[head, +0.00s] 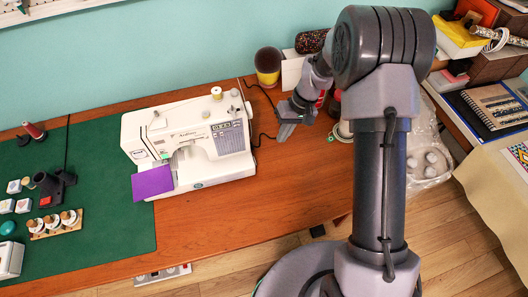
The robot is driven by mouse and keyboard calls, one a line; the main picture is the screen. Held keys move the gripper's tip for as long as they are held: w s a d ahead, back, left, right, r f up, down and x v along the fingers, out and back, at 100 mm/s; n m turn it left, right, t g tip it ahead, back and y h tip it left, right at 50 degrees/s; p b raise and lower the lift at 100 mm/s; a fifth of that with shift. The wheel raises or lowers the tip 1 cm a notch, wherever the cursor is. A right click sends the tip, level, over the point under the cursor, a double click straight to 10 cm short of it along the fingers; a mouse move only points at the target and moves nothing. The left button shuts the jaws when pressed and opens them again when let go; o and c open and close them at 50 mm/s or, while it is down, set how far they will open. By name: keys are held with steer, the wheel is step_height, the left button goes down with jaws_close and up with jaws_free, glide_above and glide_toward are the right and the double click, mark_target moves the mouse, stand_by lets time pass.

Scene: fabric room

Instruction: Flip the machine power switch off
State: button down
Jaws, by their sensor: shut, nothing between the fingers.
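A white sewing machine (190,143) stands on the wooden table. Its front carries a grey panel, and a purple cloth (153,182) lies at its left end. A black cord runs from its right side toward the back. I cannot make out the power switch. It may be on the machine's right side, which is mostly turned from view. My gripper (284,133) is to the right of the machine, apart from it, pointing down and left. Its fingers are shut with nothing between them.
A green mat (85,245) on the left holds thread spools and small boxes. A side table with notebooks (495,105) is at right.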

steer(key=b+x, duration=0.3)
steer(key=x, duration=0.6)
steer(key=shift+f, duration=0.25)
steer(key=a, duration=0.1)
steer(key=a+b, duration=0.1)
steer(key=s+a+f, duration=0.1)
steer(key=shift+a, duration=0.2)
steer(key=shift+a+b, duration=0.3)
steer(key=shift+a, duration=0.1)
steer(key=shift+s+a+f+b, duration=0.15)
steer(key=shift+a+f+b, duration=0.2)
steer(key=shift+b, duration=0.3)
steer(key=shift+d+r, duration=0.1)
steer(key=shift+r, duration=0.1)
steer(key=shift+r+p, duration=0.1)
steer(key=shift+p, duration=0.2)
steer(key=shift+r+p, duration=0.4)
steer(key=shift+r, duration=0.3)
